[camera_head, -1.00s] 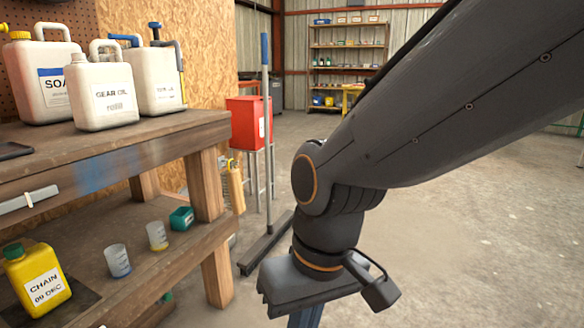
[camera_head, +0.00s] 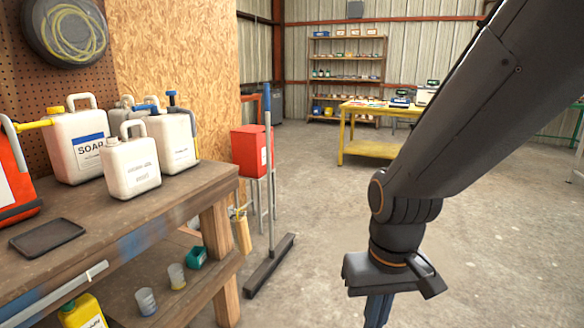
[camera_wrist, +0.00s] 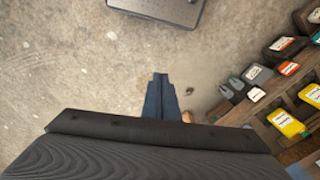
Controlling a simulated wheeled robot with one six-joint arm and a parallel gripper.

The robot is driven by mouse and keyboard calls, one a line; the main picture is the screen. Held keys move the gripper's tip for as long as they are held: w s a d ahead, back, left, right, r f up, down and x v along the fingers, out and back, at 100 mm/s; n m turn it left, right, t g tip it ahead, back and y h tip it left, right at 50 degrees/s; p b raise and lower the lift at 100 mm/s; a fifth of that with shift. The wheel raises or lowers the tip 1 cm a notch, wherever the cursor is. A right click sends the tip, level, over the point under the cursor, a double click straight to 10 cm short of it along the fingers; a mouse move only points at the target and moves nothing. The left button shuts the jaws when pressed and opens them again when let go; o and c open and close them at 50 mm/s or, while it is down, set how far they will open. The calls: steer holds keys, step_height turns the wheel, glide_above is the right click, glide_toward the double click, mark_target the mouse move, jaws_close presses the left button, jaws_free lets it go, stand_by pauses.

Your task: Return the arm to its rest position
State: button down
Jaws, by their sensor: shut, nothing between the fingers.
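My gripper (camera_head: 378,312) hangs downward at the end of my arm in the head view, over the open concrete floor to the right of the workbench. Its tips are cut off by the bottom edge there. In the wrist view my gripper (camera_wrist: 160,80) shows as two blue-grey fingers held together, shut with nothing between them. The floor lies below the fingers.
The wooden workbench (camera_head: 150,208) at left holds white jugs (camera_head: 130,168) and a dark tray (camera_head: 47,238). A broom (camera_head: 268,262) and a red box (camera_head: 250,150) stand beyond it. A yellow table (camera_head: 372,149) is at the back. The floor between is clear.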

steer(key=s+d+r+m+p, duration=0.1)
steer(key=d+r+p, duration=0.4)
steer(key=p, duration=0.1)
steer(key=shift+s+r, duration=0.35)
steer(key=shift+r, duration=0.05)
